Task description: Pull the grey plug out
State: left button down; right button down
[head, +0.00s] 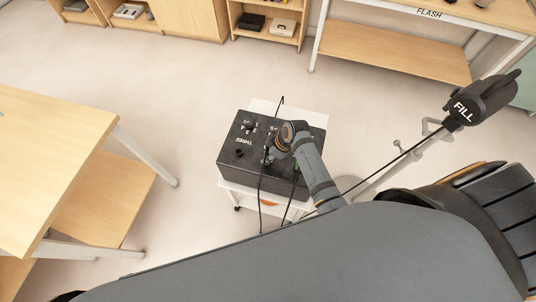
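A dark box (240,160) with white lettering and several sockets or knobs on top stands on a white cart. My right arm, whose large link crosses the bottom of the head view, reaches over the box. My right gripper (268,156) is small and dark at the box top, partly hidden by its wrist. I cannot tell whether its fingers are open or touch anything. A small dark plug-like piece (239,153) sits to its left on the box. I cannot make out the grey plug for certain. My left gripper is not in view.
Black cables (261,200) hang down the front of the box. A lamp marked FILL (480,100) stands to the right. Shelves line the back. The floor left of the cart is clear.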

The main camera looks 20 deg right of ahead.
jog(key=shift+r+p, duration=0.6)
jog(key=shift+p, duration=0.45)
dwell(1.1)
jog(key=shift+r+p, duration=0.4)
jog(key=shift+p, duration=0.2)
jog(key=shift+r+p, duration=1.3)
jog(key=shift+p, duration=0.15)
jog(key=shift+r+p, duration=2)
jog(key=shift+p, duration=0.25)
